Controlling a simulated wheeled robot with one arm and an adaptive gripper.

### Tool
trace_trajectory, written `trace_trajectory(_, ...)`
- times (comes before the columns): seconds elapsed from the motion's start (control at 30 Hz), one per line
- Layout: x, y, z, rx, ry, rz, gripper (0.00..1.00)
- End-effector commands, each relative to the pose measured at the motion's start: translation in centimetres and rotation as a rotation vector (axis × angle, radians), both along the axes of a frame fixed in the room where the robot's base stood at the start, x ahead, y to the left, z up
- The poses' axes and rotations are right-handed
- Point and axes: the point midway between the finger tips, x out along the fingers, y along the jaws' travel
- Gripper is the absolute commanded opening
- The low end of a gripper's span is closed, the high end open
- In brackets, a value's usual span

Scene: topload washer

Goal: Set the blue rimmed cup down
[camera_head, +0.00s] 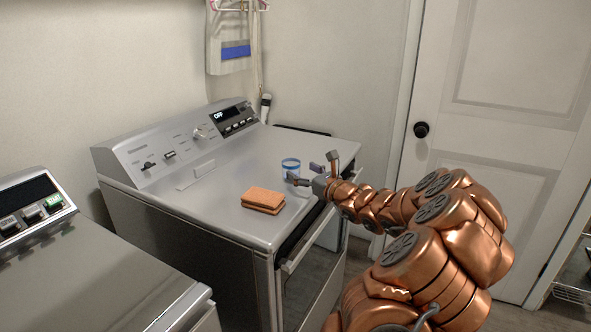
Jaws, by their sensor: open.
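The blue rimmed cup (290,166) stands upright on the grey top of the washer (225,203), near its right front part. It is a small white cup with a blue band at the rim. My gripper (312,166) is open just to the right of the cup. One finger lies in front of the cup's lower part, and the other is raised to the right. The cup does not appear held between the fingers. Whether the near finger touches the cup cannot be told.
An orange sponge stack (263,200) lies on the washer left of my gripper. A small purple-grey item (316,167) is right beside my gripper. A second machine (90,270) stands at the lower left. A white door (505,130) is at the right.

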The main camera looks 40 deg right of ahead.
Motion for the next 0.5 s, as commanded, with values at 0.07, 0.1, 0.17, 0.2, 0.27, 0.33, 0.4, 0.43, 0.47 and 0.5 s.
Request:
trace_trajectory(0.07, -1.5, 0.0, 0.1, -0.001, -0.003, -0.004, 0.79)
trace_trajectory(0.1, -2.1, 0.1, 0.1, -0.001, -0.004, -0.003, 0.79)
trace_trajectory(0.17, -3.0, 0.1, 0.1, 0.0, -0.004, -0.004, 0.79)
trace_trajectory(0.2, -3.5, 0.3, 0.1, 0.0, -0.004, -0.003, 0.79)
trace_trajectory(0.27, -4.3, 0.4, 0.2, -0.001, -0.004, -0.001, 0.79)
trace_trajectory(0.33, -5.2, 0.5, 0.2, -0.001, -0.003, -0.002, 0.79)
trace_trajectory(0.4, -5.9, 0.5, 0.1, -0.002, -0.003, -0.002, 0.79)
trace_trajectory(0.43, -6.2, 0.5, 0.1, -0.002, -0.003, -0.002, 0.79)
trace_trajectory(0.47, -6.4, 0.6, 0.1, -0.002, -0.003, -0.002, 0.79)
trace_trajectory(0.5, -6.7, 0.6, 0.1, -0.002, -0.002, -0.001, 0.79)
